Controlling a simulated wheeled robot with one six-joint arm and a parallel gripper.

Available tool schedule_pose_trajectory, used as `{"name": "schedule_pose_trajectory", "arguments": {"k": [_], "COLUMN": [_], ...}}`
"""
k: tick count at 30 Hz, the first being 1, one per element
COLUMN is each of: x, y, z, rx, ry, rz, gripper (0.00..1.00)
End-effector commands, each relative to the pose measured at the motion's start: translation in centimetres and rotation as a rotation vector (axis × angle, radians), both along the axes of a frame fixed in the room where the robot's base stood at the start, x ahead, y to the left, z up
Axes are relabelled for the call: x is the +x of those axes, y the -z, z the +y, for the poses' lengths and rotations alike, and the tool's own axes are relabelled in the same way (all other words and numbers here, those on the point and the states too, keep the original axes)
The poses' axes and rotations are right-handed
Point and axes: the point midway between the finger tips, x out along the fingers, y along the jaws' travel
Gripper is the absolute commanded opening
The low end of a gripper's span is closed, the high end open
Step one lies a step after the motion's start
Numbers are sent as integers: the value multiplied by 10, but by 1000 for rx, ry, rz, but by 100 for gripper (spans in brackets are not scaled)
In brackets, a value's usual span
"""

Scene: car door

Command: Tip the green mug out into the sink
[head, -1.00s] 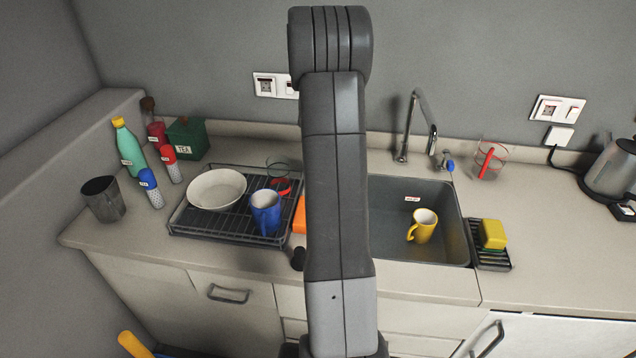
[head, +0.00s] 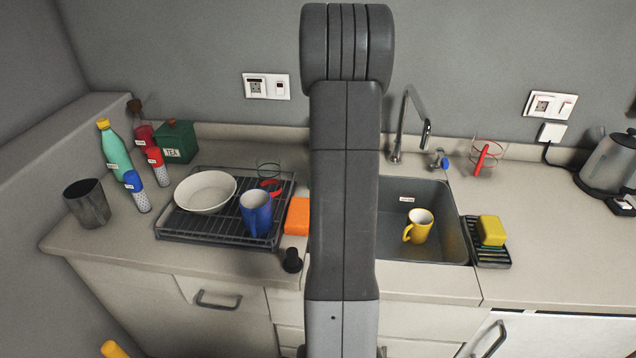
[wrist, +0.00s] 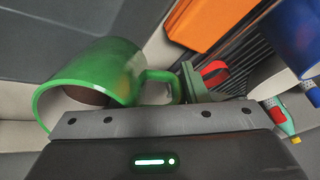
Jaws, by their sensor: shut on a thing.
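The green mug (wrist: 118,75) shows large in the wrist view, held in front of my gripper (wrist: 172,92), which is shut on it near the handle. Dark brown content shows inside its mouth, which faces the lower left of that picture. The grip itself is partly hidden. The grey sink (head: 447,232) is right of my arm in the head view, and its left part is hidden by the arm. A dark grey surface at the upper left of the wrist view looks like the sink. The head view shows neither the green mug nor my gripper.
A yellow mug (head: 418,226) stands in the sink below the tap (head: 408,125). Left are an orange block (head: 297,216) and a drying rack (head: 222,229) with a white bowl (head: 205,191) and blue mug (head: 256,212). A yellow sponge (head: 491,231) sits right of the sink.

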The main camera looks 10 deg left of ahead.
Motion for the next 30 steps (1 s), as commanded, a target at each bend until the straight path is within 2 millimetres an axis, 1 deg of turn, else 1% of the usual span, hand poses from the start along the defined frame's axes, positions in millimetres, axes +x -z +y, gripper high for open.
{"name": "schedule_pose_trajectory", "arguments": {"k": [4,30], "x": [-1,0], "y": [2,6], "z": [-5,-4], "rx": [23,188], "ry": [1,1], "rz": [-14,-91], "gripper": [0,0]}}
